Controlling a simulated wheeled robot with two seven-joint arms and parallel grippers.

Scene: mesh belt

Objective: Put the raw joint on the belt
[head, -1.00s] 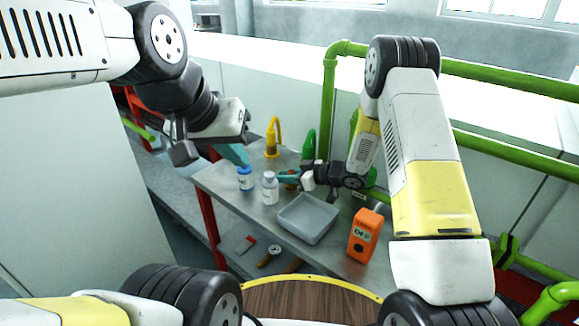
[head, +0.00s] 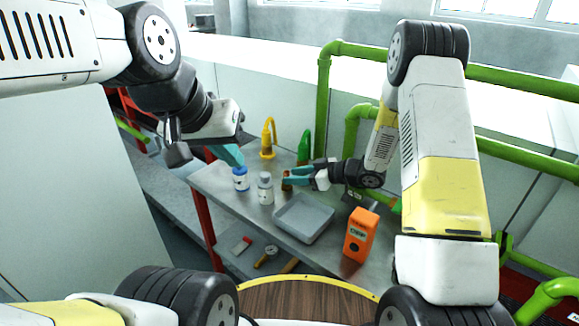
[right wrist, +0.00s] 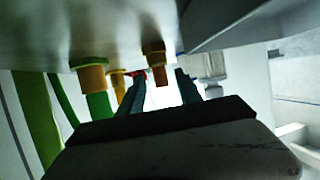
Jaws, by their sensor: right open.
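A small brown-orange piece (head: 287,181), possibly the raw joint, stands on the grey metal table (head: 222,187). My right gripper (head: 292,177) is open beside it, with its teal fingers pointing left towards it. In the right wrist view, where the table is overhead, the brown piece (right wrist: 158,88) shows between the two open fingers (right wrist: 160,85); I cannot tell whether they touch it. My left gripper (head: 208,155) hangs at the table's left end, away from the piece; its opening is unclear. I cannot make out the belt for certain.
Near the right gripper stand a white bottle (head: 265,188), a blue-capped bottle (head: 240,179), a yellow item (head: 268,140) and a green item (head: 304,147). A grey tray (head: 304,219) and an orange box (head: 360,236) stand in front. Green rails (head: 323,105) rise behind.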

